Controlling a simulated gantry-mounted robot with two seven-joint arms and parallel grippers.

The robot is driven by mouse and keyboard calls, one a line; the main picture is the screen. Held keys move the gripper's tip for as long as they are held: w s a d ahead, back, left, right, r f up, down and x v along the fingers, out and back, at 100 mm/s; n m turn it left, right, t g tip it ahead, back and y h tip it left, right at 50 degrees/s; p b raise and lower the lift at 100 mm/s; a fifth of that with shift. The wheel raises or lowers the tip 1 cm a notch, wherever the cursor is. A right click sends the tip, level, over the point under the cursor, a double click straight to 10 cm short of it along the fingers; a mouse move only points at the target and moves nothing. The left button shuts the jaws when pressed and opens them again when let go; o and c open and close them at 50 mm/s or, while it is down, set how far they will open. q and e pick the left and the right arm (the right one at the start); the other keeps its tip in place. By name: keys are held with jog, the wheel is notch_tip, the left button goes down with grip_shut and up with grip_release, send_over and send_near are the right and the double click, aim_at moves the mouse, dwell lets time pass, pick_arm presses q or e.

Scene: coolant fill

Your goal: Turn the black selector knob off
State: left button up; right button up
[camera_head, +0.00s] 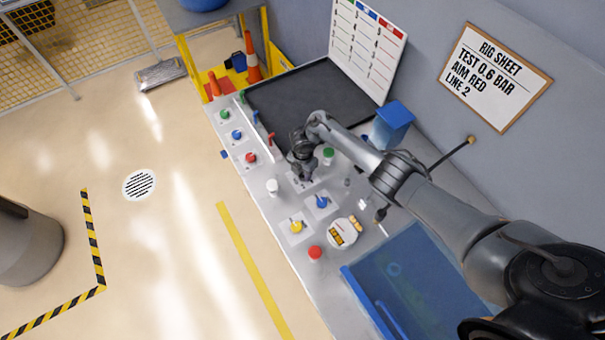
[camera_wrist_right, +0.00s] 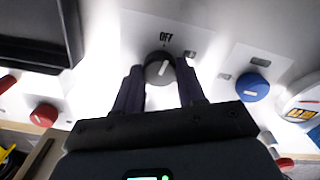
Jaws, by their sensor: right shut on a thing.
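The black selector knob (camera_wrist_right: 158,70) shows in the right wrist view, between the two fingers of my right gripper (camera_wrist_right: 160,84). It is round, with a short pale pointer mark slanting across its face. The word OFF is printed on the white plate (camera_wrist_right: 195,42) just beyond it. I cannot tell exactly which end of the mark points at the label. In the head view my right gripper (camera_head: 304,177) is lowered onto the panel (camera_head: 272,215) and mostly hides the knob. The gripper is shut on the knob. My left gripper is not in view.
A blue knob (camera_head: 321,202), a yellow knob (camera_head: 296,226), a red knob (camera_head: 315,252) and a round gauge (camera_head: 345,232) sit near the gripper. A white knob (camera_head: 272,186) and a green one (camera_head: 328,153) flank it. A blue bin (camera_head: 393,122) stands behind.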

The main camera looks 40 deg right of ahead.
aim_at(303, 175)
jog(key=shift+n+b, duration=0.4)
jog(key=shift+n, duration=0.6)
jog(key=o, duration=1.1)
jog(key=shift+c, duration=0.2)
jog(key=shift+r, duration=0.1)
jog(key=shift+r, duration=0.25)
notch_tip(303, 175, up, 10)
jog(key=p, duration=0.3)
jog(key=shift+p, duration=0.4)
